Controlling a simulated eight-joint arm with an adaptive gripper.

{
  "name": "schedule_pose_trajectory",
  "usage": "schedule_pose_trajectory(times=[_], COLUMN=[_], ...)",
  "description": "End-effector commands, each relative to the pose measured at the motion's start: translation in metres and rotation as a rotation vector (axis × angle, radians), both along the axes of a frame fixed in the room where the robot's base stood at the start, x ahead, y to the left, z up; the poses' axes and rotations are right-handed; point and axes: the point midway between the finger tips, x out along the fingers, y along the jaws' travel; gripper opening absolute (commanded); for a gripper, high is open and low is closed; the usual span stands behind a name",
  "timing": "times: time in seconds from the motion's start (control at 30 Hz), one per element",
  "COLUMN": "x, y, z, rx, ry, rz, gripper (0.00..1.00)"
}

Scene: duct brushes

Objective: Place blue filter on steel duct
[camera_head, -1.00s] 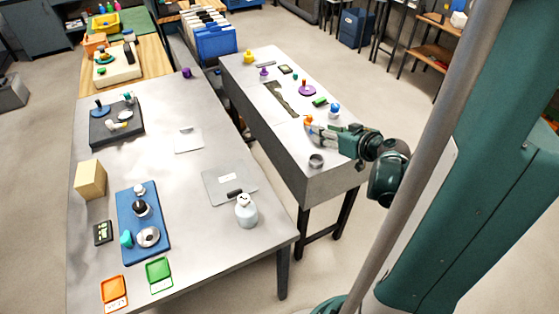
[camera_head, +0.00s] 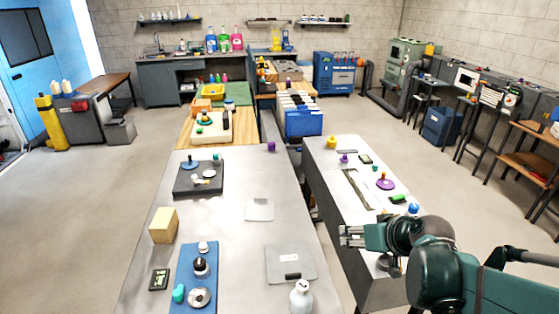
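My gripper (camera_head: 350,236) is over the near part of the right-hand bench, with its fingers pointing left. I see nothing clearly between the fingers, but they are too small to tell open from shut. A small blue-topped piece (camera_head: 413,209), which may be the blue filter, stands on that bench just beyond my arm. A small grey round piece (camera_head: 390,264), perhaps the steel duct, shows partly below my gripper and is mostly covered by it. Another blue knobbed piece (camera_head: 190,161) stands on the dark tray (camera_head: 181,188) on the left table.
The left table carries a blue tray (camera_head: 207,276), a tan block (camera_head: 163,226) and a white bottle (camera_head: 300,298). A narrow gap separates the tables.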

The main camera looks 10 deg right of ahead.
Motion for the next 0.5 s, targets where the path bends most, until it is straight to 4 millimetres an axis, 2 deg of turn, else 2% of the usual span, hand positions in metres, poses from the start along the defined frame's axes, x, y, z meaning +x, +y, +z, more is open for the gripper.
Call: schedule_pose_trajectory(times=[0.1, 0.5], x=[-0.012, -0.056], y=[0.020, 0.067], z=[0.007, 0.031], rx=[-0.010, -0.054], ry=[0.030, 0.113], rz=[0.005, -0.006], gripper=[0.34, 0.34])
